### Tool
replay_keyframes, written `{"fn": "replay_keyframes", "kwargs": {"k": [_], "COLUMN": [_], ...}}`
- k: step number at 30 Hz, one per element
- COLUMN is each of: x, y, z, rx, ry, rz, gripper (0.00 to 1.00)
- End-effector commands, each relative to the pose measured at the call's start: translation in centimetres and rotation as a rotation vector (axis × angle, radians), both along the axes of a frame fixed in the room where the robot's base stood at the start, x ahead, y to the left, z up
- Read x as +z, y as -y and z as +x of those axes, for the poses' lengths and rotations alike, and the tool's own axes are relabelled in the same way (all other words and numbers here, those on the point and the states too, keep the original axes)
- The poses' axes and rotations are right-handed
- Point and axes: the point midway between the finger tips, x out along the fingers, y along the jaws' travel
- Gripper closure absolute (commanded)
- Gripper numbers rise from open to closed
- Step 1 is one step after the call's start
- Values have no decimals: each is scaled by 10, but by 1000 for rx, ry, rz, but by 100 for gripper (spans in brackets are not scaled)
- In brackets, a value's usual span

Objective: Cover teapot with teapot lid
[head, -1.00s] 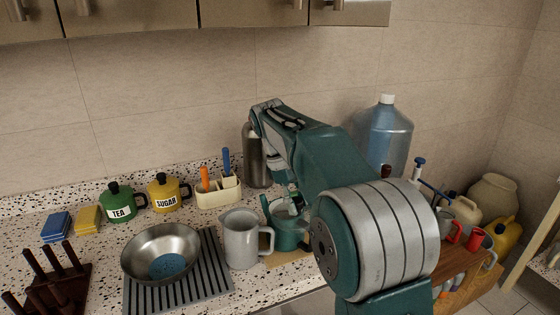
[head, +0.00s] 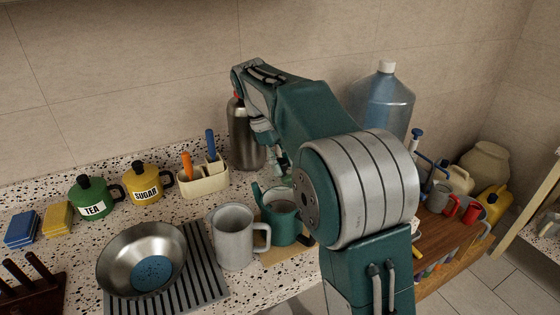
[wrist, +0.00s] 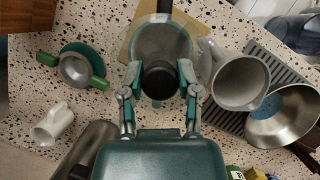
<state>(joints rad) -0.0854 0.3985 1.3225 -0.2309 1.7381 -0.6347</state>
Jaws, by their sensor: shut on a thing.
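The teal teapot (head: 281,229) stands on a tan board on the counter, with its grey inside showing from above. In the wrist view the teapot (wrist: 163,39) is just beyond my fingertips, its dark handle at the top of the picture. My gripper (wrist: 160,84) is shut on the dark round knob of the teapot lid (wrist: 160,80). The knob overlaps the near side of the teapot opening in this view. Most of the lid is hidden by the knob and fingers, so I cannot tell its exact height or whether it touches the rim.
A grey pitcher (head: 234,238) stands close beside the teapot. A metal pan (head: 118,257) lies on a striped rack (head: 207,268). A steel bottle (head: 244,142) and cream utensil holder (head: 204,184) stand behind. A green-handled pot (wrist: 75,68) is on the wrist view's left.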

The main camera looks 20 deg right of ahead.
Motion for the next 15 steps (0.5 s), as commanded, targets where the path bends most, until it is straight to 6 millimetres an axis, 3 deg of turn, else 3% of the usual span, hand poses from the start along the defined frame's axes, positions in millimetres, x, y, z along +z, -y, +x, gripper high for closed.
{"fn": "replay_keyframes", "kwargs": {"k": [15], "x": [-40], "y": [-1], "z": [0], "rx": [0], "ry": [-2], "rz": [-1], "gripper": [100]}}
